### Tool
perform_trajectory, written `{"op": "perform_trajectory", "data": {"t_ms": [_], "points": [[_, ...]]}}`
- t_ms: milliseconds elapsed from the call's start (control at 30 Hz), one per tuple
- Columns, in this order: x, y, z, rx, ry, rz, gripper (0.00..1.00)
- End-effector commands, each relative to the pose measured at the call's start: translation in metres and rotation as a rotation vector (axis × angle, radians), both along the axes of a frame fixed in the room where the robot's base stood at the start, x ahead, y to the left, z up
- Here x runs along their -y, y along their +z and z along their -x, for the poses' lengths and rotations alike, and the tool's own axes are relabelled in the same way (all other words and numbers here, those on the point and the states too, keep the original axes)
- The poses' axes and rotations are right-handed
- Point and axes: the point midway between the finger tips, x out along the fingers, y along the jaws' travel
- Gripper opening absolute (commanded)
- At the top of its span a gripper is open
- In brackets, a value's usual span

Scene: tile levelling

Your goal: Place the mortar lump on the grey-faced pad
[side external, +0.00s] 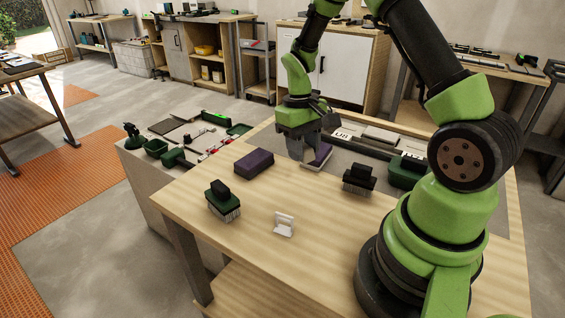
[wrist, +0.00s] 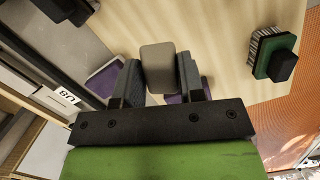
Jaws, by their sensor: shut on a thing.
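My gripper (side external: 305,148) is shut on the mortar lump (wrist: 157,62), a grey-beige block with rounded edges that shows between the fingers in the wrist view. The gripper is above the table, close to a purple-topped pad with a pale rim (side external: 318,156), which it partly hides. This pad also shows left of the fingers in the wrist view (wrist: 104,77). A second, dark purple block (side external: 254,163) lies to the left on the table and is partly hidden behind the fingers in the wrist view. I cannot tell which one is the grey-faced pad.
A green-topped brush (side external: 222,200) stands near the table's left edge, and a black-handled brush (side external: 359,179) stands right of the gripper. A small white stand (side external: 284,224) is near the front. Grey tiles (side external: 381,135) and a number tag (side external: 342,134) lie behind. The front middle is mostly clear.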

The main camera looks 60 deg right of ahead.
Motion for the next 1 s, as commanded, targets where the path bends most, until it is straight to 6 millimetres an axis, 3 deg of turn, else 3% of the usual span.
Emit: {"op": "perform_trajectory", "data": {"t_ms": [500, 1000], "points": [[0.015, 0.014, -0.083, 0.004, -1.374, -0.004, 0.11], [0.018, 0.03, -0.138, 0.004, -2.449, -0.004, 0.11]]}}
